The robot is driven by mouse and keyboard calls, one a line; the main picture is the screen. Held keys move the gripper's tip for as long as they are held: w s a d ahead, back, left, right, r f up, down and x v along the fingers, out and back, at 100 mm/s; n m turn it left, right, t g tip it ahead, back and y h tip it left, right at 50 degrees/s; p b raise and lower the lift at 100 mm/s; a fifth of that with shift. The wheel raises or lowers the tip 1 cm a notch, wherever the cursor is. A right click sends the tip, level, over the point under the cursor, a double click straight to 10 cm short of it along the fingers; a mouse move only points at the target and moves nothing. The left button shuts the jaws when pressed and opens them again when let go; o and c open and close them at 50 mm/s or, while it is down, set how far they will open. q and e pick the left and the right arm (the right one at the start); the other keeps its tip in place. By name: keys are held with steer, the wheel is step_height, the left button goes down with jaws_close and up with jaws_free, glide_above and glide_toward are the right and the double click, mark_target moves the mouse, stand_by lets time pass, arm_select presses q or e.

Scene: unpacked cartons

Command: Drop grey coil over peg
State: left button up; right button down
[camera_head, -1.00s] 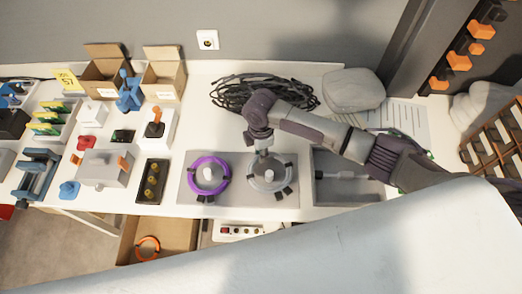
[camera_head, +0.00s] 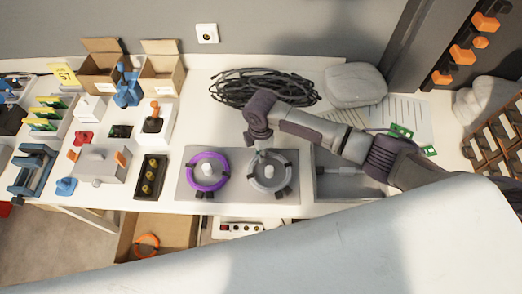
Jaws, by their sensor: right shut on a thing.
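The grey coil (camera_head: 287,181) is a ring with dark clips at the right of a grey board (camera_head: 238,189). It lies around the right peg (camera_head: 269,172), low over the board. My right gripper (camera_head: 263,156) is at the far rim of the coil, pointing down and shut on it; its fingertips are small and partly hidden by the wrist. A purple coil (camera_head: 222,180) lies around the left peg (camera_head: 207,170) on the same board. My left gripper is not in view.
A black cable bundle (camera_head: 240,90) lies behind the board. A grey tray (camera_head: 335,188) stands right of the board, under my right arm. A black block with yellow knobs (camera_head: 151,178) is on the left. An open drawer-like box with an orange ring (camera_head: 148,246) is below the table edge.

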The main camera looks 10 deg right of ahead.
steer(key=shift+f, duration=0.45)
steer(key=c, duration=0.9)
jaws_free()
steer(key=shift+c, duration=0.2)
steer(key=shift+r, duration=0.1)
step_height(320, 180, up, 12)
